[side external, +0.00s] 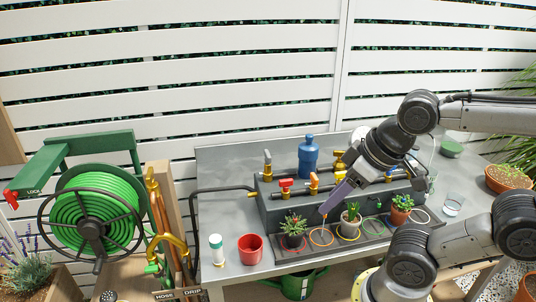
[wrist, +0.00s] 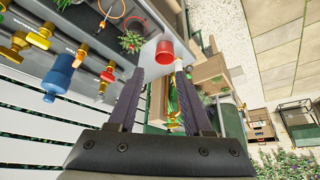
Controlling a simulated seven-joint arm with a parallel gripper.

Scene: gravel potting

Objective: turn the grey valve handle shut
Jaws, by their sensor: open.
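A brass valve with a grey handle (side external: 267,156) stands upright at the left end of the grey manifold block (side external: 292,210) on the bench. In the wrist view, what looks like this valve (wrist: 102,90) is small, left of my fingers, and its handle's angle is hard to tell. My gripper (side external: 331,204) hangs over the front of the manifold, right of the grey handle and clear of it. In the wrist view my gripper (wrist: 159,70) has its two dark fingers apart, with no object held between them.
A red-handled valve (side external: 285,184), a blue cylinder (side external: 308,157) and a yellow-topped valve (side external: 340,158) crowd the manifold. Small potted plants (side external: 294,226) stand in front. A red cup (side external: 250,247) and a white bottle (side external: 216,248) stand front left. The bench's back left is clear.

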